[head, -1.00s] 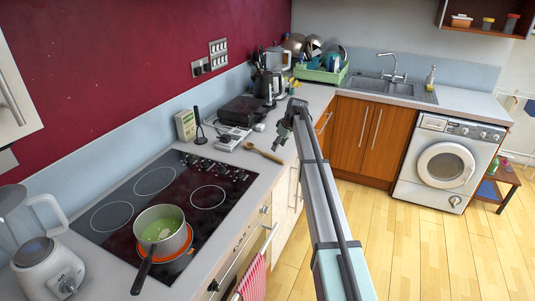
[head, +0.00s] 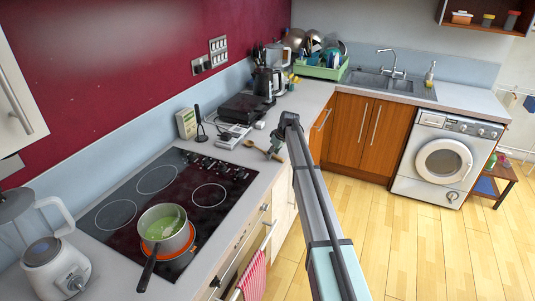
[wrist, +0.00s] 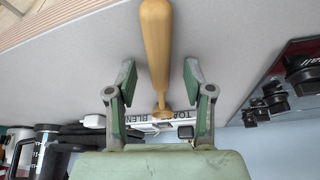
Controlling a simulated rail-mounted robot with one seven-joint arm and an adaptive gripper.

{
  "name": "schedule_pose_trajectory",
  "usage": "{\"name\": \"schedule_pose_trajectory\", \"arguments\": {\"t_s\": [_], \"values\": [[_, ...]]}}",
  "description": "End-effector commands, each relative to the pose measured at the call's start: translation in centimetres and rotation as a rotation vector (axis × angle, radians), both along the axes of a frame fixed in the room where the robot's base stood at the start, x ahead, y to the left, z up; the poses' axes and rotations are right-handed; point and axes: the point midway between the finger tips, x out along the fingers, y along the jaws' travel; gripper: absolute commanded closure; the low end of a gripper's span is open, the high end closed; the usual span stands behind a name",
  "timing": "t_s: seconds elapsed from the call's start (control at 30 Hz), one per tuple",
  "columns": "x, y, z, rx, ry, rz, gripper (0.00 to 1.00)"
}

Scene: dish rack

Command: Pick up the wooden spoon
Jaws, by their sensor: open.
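The wooden spoon (head: 249,144) lies on the grey counter to the right of the hob in the head view. Its bowl end is visible, and my gripper partly hides the handle end. In the wrist view a long wooden piece of the spoon (wrist: 156,45) runs down from the top edge, between the two fingers in the picture. My gripper (wrist: 157,84) is open, with a finger on each side of the spoon and a visible gap to each. In the head view my gripper (head: 276,150) is at the spoon's handle end, near the counter edge.
A white box with printed letters (wrist: 172,124) lies beyond the spoon. The black hob (head: 150,205) carries a pan of green food (head: 166,228). Drawers lie below the counter edge.

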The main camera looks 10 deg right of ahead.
Motion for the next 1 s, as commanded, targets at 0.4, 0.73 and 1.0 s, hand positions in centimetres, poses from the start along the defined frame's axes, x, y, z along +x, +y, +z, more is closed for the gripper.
{"name": "schedule_pose_trajectory", "arguments": {"t_s": [0.4, 0.73, 1.0], "values": [[-0.01, -0.03, -0.29, 0.000, 0.000, -0.001, 0.48], [-0.02, -0.05, -0.44, 0.000, 0.001, -0.001, 0.90], [-0.02, -0.07, -0.52, -0.001, 0.002, -0.001, 1.00]]}}
